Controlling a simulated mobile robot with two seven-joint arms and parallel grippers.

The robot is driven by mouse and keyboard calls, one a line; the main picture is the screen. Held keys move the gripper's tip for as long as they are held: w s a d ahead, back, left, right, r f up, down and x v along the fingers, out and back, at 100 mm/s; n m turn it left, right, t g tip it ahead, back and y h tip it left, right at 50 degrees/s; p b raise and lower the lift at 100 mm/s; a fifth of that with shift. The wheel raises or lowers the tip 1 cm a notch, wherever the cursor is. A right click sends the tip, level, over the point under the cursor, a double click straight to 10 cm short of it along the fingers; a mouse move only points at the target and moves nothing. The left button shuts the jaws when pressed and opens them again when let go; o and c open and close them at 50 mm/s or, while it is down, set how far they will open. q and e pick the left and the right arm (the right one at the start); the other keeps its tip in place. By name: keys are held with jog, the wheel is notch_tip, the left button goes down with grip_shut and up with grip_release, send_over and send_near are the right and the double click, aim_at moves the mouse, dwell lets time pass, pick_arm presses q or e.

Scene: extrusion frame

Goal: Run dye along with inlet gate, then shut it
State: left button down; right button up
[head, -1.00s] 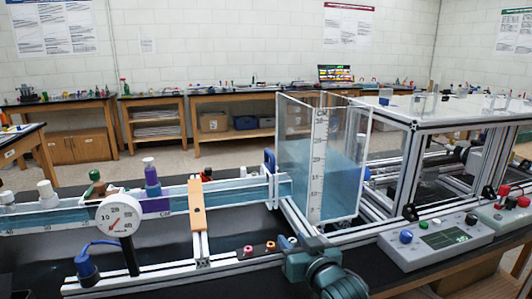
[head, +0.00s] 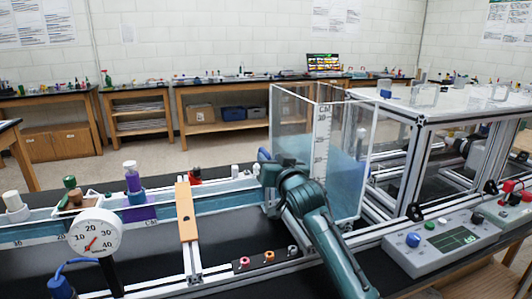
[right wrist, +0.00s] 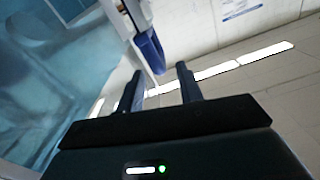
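The clear tank (head: 345,175) holding blue water stands at the right end of the long flume (head: 210,200). A blue handle (head: 263,155) sits at the tank's flume end, mostly hidden behind my right gripper (head: 280,172). In the right wrist view the blue handle (right wrist: 150,52) hangs on a pale upright just beyond my right gripper (right wrist: 159,70). Its two fingers are spread apart with nothing visible between them; contact with the handle cannot be told. A bottle with purple liquid (head: 132,178) stands over the flume. My left gripper is not in view.
A round gauge (head: 94,236) and an orange-brown crossbar (head: 186,212) stand along the flume. A control box (head: 440,240) with knobs and a small screen lies right of my arm. A white-topped frame (head: 450,108) stands behind it.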

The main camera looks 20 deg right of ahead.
aim_at(269, 157)
jog(key=shift+w+a, duration=0.1)
jog(key=shift+w, duration=2.05)
jog(key=shift+c, duration=0.3)
grip_shut()
